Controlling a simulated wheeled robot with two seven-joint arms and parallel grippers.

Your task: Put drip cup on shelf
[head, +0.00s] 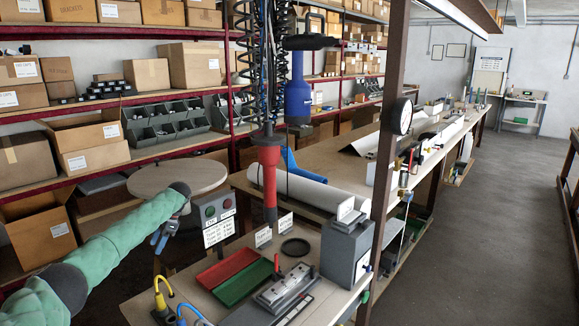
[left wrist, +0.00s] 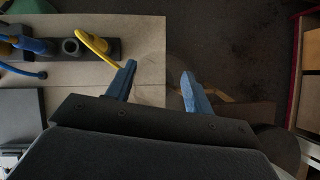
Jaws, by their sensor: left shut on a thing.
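My left gripper (head: 161,238) is at the end of the green-sleeved arm, in the air left of the grey button box. In the left wrist view its blue fingers (left wrist: 158,85) stand apart, shut on a faint, see-through thing (left wrist: 154,94), which seems to be the drip cup; its outline is hard to make out. In the head view the cup cannot be clearly told. The rack with red edges has a shelf (head: 165,151) behind the gripper, holding grey bins and boxes. My right gripper is not in view.
A grey button box (head: 217,215) stands close to the gripper's right. A round table top (head: 176,178) lies behind it. Yellow (head: 160,297) and blue cables stand at the bench's front left. A red tool (head: 269,180) hangs over the bench. Open floor (head: 470,230) lies right.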

